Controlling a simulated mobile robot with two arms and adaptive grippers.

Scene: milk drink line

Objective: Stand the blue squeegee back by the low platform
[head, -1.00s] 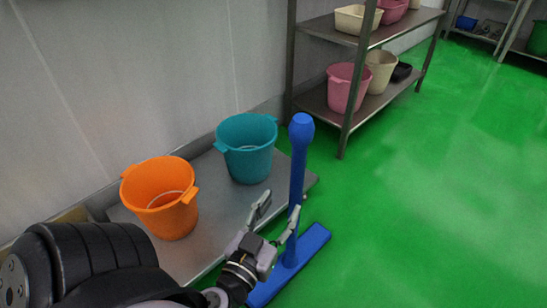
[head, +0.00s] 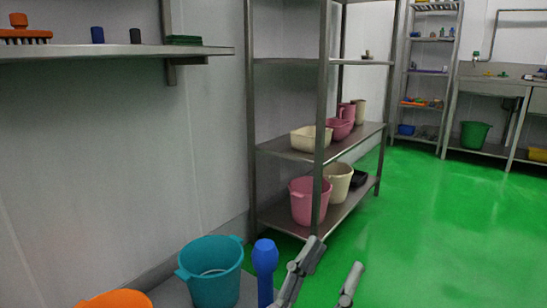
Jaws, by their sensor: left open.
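The blue squeegee (head: 265,268) stands upright in the head view, at the bottom edge. Only the rounded top and upper part of its handle show; its head is below the picture. A small part of the grey low platform (head: 170,293) shows at the bottom left, beside the teal bucket. My right gripper is not in view.
The teal bucket (head: 212,272) and an orange bucket (head: 116,300) are left of the handle. A metal shelf rack (head: 320,150) with pink and cream tubs stands behind. A wall shelf (head: 110,51) is at upper left. Green floor (head: 430,230) is clear at right.

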